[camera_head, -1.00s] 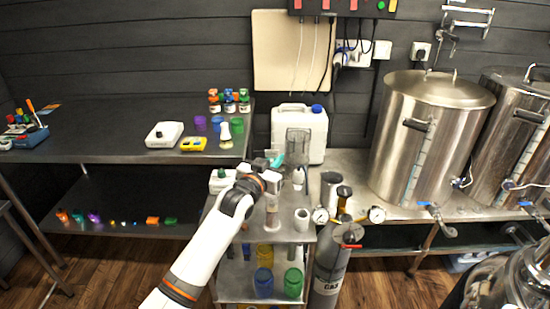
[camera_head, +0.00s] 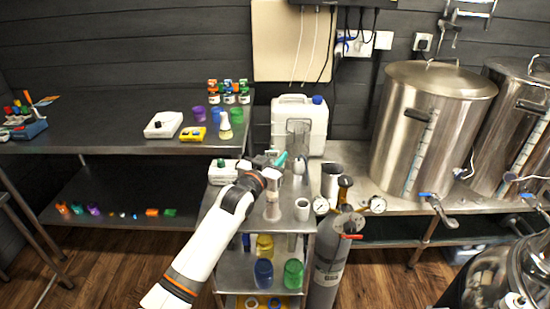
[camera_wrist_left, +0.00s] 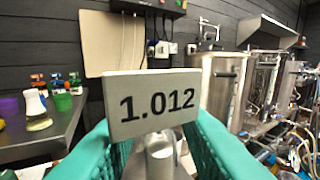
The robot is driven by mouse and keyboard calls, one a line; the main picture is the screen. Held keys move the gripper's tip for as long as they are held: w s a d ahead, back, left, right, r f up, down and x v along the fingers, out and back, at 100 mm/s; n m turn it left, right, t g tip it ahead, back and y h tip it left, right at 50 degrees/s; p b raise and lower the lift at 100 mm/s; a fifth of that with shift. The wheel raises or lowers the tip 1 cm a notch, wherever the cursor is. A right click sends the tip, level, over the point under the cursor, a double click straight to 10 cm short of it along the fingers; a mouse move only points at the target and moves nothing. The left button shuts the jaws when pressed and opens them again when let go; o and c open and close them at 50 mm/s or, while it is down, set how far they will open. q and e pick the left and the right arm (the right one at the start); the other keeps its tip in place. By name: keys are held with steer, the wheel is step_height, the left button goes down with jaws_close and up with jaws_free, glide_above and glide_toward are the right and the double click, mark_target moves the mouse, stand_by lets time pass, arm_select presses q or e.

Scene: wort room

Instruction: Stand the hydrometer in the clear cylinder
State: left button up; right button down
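My left gripper (camera_head: 279,161) reaches over the top of the steel cart, with one teal finger showing in the head view. In the left wrist view both teal fingers (camera_wrist_left: 160,135) flank a pale card reading "1.012" (camera_wrist_left: 152,102), which hides their tips. Below the card, a silvery rounded thing (camera_wrist_left: 160,158) shows between the fingers; I cannot tell whether they touch it. I cannot make out the hydrometer with certainty. A tall see-through vessel (camera_head: 298,134), likely the clear cylinder, stands in front of the white jug, beyond the gripper. My right gripper is not in view.
The cart top (camera_head: 290,228) holds a white cup (camera_head: 302,209) and a white box (camera_head: 223,171). The white jug (camera_head: 312,112) stands behind. A grey gas bottle (camera_head: 331,255) with gauges is at the cart's right. Steel kettles (camera_head: 432,130) stand further right.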

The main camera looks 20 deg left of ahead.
arm_select(q)
steer(key=shift+o, duration=0.5)
steer(key=s+a+b, duration=0.1)
steer(key=s+a, duration=0.1)
steer(key=s, duration=0.9)
steer(key=shift+s+a, duration=0.15)
steer(key=shift+s, duration=0.25)
